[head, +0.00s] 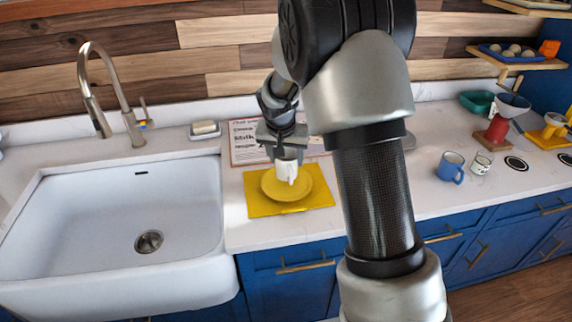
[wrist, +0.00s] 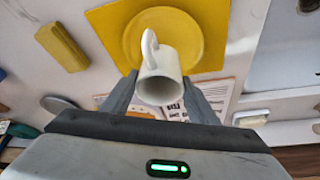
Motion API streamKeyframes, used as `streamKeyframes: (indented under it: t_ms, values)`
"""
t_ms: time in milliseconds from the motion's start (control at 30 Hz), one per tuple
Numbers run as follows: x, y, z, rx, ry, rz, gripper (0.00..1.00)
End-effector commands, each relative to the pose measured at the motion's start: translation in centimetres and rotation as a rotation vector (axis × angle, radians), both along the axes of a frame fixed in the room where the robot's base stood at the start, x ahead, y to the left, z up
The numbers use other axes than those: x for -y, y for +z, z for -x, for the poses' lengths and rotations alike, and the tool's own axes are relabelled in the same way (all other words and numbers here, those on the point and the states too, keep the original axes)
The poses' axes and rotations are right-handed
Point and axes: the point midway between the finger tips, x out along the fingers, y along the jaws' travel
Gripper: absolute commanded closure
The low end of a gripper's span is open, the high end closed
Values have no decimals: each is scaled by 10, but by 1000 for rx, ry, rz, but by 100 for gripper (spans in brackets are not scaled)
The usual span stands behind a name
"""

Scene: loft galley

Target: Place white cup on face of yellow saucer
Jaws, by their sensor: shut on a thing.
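The white cup (head: 285,172) is held upright in my gripper (head: 284,154), right over the middle of the yellow saucer (head: 288,194). In the wrist view the white cup (wrist: 166,62) sits between the two fingers of my gripper (wrist: 160,98), its handle pointing up and to the left. The yellow saucer (wrist: 205,28) shows behind the cup there. I cannot tell whether the cup's base touches the saucer. The saucer lies face up on a yellow mat (head: 322,192), and the cup hides part of it.
A white sink (head: 60,230) with a tall tap (head: 105,90) is at left. A printed sheet (head: 243,143) lies behind the mat. A blue mug (head: 450,168) and a small white mug (head: 481,164) stand at right. A yellow block (wrist: 62,47) shows in the wrist view.

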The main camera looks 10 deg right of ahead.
Motion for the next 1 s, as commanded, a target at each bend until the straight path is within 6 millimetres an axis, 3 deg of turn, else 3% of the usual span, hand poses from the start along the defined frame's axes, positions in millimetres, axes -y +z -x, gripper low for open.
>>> streamKeyframes:
  t_ms: [167,533,567,667,1000]
  values:
    - [0,-24,0,-1,0,0,74]
    - [0,-30,0,1,0,0,74]
    - [0,-30,0,0,0,0,45]
    - [0,-29,0,-1,0,0,28]
    - [0,-26,0,-1,0,0,28]
